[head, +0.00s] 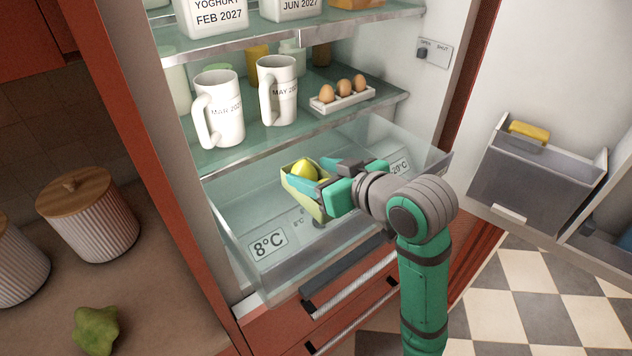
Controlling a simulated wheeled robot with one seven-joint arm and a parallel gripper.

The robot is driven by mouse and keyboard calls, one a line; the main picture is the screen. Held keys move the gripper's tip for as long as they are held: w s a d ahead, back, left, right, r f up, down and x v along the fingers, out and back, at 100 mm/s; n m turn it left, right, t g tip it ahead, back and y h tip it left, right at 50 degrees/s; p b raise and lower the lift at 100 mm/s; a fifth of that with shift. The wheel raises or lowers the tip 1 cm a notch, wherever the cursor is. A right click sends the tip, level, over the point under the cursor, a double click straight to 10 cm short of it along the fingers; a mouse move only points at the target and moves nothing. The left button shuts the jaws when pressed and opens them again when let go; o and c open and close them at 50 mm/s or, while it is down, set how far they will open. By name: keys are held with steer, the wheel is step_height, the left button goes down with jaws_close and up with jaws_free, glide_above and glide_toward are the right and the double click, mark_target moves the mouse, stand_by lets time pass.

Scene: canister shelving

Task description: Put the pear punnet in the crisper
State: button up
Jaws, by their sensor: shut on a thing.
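The pear punnet (303,187) is a pale yellow-green open box with yellow-green fruit in it, in the middle of the head view. My gripper (318,181) is shut on the punnet, reaching in from the right. The crisper (230,225) is a clear drawer pulled out below the fridge's lower glass shelf, with temperature labels on it. The punnet is over or inside the crisper's open top. Whether it touches the crisper's floor I cannot tell. My gripper hides part of the punnet's right side.
Two white jugs (219,112) and an egg tray (343,98) stand on the shelf above the crisper. The open fridge door, with a grey bin (530,190), is at the right. Canisters (88,215) and a green lumpy fruit (95,330) are on the left counter.

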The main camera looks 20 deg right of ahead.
steer(key=shift+w+d+f, duration=0.15)
steer(key=shift+d+f, duration=0.05)
steer(key=shift+f, duration=0.2)
steer(key=shift+w+d+f, duration=0.1)
steer(key=shift+f, duration=0.5)
steer(key=shift+w+d+f, duration=0.1)
steer(key=shift+f, duration=0.45)
steer(key=shift+a+f, duration=0.25)
steer(key=shift+f, duration=0.2)
steer(key=shift+s+d, duration=0.1)
steer(key=shift+s+d+f, duration=0.1)
steer(key=shift+f, duration=0.45)
steer(key=o, duration=1.3)
steer(key=shift+o, duration=0.2)
